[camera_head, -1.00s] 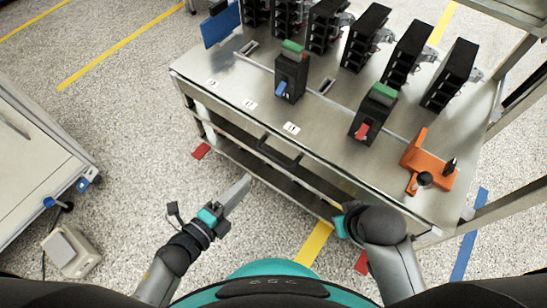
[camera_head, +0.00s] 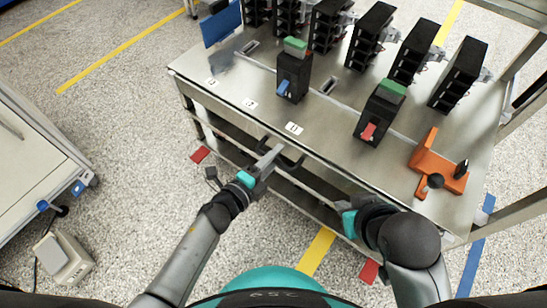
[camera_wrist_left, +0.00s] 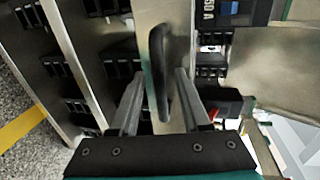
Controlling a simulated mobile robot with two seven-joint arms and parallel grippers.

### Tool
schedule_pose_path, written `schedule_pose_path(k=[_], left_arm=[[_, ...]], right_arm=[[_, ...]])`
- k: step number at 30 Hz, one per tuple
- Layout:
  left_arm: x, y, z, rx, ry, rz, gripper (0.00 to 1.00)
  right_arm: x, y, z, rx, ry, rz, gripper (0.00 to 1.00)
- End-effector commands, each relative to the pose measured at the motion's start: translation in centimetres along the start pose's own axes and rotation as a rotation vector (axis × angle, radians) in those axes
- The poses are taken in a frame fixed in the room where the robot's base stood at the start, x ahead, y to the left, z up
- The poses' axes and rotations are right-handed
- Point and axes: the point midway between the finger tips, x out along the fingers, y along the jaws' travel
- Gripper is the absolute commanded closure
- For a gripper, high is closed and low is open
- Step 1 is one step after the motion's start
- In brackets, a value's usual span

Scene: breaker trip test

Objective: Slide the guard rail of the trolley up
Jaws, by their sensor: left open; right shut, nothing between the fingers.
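The trolley (camera_head: 237,118) is a metal table with a lower shelf. A black bar handle (camera_head: 290,161) stands out from its near side; I cannot tell whether this bar is the guard rail. My left gripper (camera_head: 270,157) is open at the bar, with its fingertips around the bar's left part in the head view. In the left wrist view, the black bar (camera_wrist_left: 158,68) runs between the two open fingers (camera_wrist_left: 158,95); I cannot tell whether they touch it. My right gripper (camera_head: 346,218) is low by the trolley's near edge, its fingers mostly hidden.
On the trolley top are black breakers with green tops (camera_head: 293,76), a row of black racks (camera_head: 458,75) and an orange bracket (camera_head: 437,168). A metal frame (camera_head: 508,212) stands at the right.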

Motion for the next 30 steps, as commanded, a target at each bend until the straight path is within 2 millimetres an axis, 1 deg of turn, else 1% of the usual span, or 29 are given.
schedule_pose_path(k=[7, 8, 18, 20, 30], left_arm=[[0.05, -0.02, 0.00, 0.000, 0.000, 0.000, 0.53], [0.04, -0.02, 0.00, 0.000, 0.000, 0.000, 0.55], [0.02, 0.00, 0.02, 0.000, 0.000, 0.000, 0.94], [0.01, 0.00, 0.02, 0.000, 0.000, 0.000, 1.00], [0.00, 0.01, 0.03, 0.000, 0.000, 0.000, 1.00]], right_arm=[[0.02, -0.04, -0.02, 0.000, 0.002, -0.001, 1.00], [0.02, -0.04, -0.02, 0.000, 0.002, -0.001, 1.00], [0.03, -0.03, -0.01, -0.001, 0.002, -0.001, 1.00], [0.03, -0.03, -0.01, -0.001, 0.002, -0.001, 1.00], [0.03, -0.02, -0.02, -0.001, 0.002, 0.000, 1.00]])
